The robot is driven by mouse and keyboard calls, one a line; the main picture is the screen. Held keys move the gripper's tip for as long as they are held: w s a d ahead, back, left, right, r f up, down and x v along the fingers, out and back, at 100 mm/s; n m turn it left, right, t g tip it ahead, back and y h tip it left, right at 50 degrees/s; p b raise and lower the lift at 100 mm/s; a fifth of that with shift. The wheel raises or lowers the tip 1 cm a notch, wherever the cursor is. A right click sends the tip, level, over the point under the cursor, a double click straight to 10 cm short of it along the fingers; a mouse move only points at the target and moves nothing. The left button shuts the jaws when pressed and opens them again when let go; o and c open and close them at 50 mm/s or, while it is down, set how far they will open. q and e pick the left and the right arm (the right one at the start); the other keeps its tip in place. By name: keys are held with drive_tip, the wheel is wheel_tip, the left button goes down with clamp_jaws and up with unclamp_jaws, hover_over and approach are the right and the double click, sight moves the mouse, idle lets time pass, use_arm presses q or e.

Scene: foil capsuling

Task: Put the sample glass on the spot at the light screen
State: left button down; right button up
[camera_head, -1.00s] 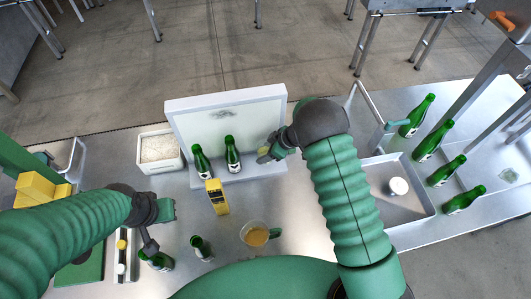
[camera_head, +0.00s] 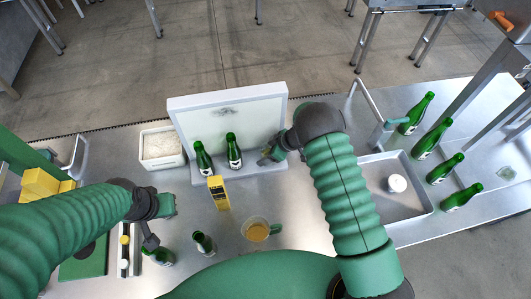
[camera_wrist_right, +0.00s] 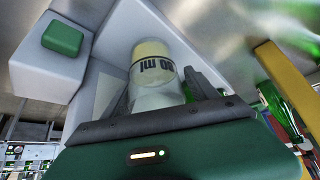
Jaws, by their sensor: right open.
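The sample glass (camera_wrist_right: 155,65), marked 30 ml with pale yellow content, appears upright between my right fingers in the right wrist view. In the head view my right gripper (camera_head: 271,155) is at the right end of the white light screen (camera_head: 230,118), low over its base ledge (camera_head: 256,167), and mostly hides the glass. My right gripper is open, with a finger on each side of the glass; contact with the ledge cannot be made out. My left gripper (camera_head: 165,206) is at the left above the table; its fingers are too small to judge.
Two green bottles (camera_head: 233,152) stand on the ledge, left of my right gripper. A white tub (camera_head: 161,148) is left; a metal tray (camera_head: 398,205) and several bottles are right.

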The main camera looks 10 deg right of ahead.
drive_tip(key=s+d+r+m+t+h+b, duration=0.1)
drive_tip(key=d+r+m+t+h, duration=0.1)
drive_tip(key=d+r, duration=0.35)
drive_tip(key=s+d+r+m+t+h, duration=0.1)
drive_tip(key=d+r+m, duration=0.1)
drive_tip(key=r, duration=0.6)
drive_tip(key=s+d+r+m+t+h+b, duration=0.1)
drive_tip(key=d+r+m+t+h, duration=0.2)
drive_tip(key=r, duration=0.4)
use_arm(q)
drive_tip(key=shift+s+d+f, duration=0.2)
drive_tip(key=shift+d+f, duration=0.45)
use_arm(e)
drive_tip(key=s+a+m+g, duration=0.2)
drive_tip(key=s+m+g, duration=0.2)
drive_tip(key=s, duration=1.7)
drive_tip(key=g, duration=0.2)
drive_tip(key=shift+s+f+g+y, duration=0.3)
drive_tip(key=shift+s+g, duration=0.05)
drive_tip(key=shift+g, duration=0.05)
use_arm(q)
drive_tip(key=shift+w+d, duration=0.1)
drive_tip(key=shift+w, duration=0.1)
use_arm(e)
drive_tip(key=shift+w+d, duration=0.15)
drive_tip(key=shift+w, duration=0.05)
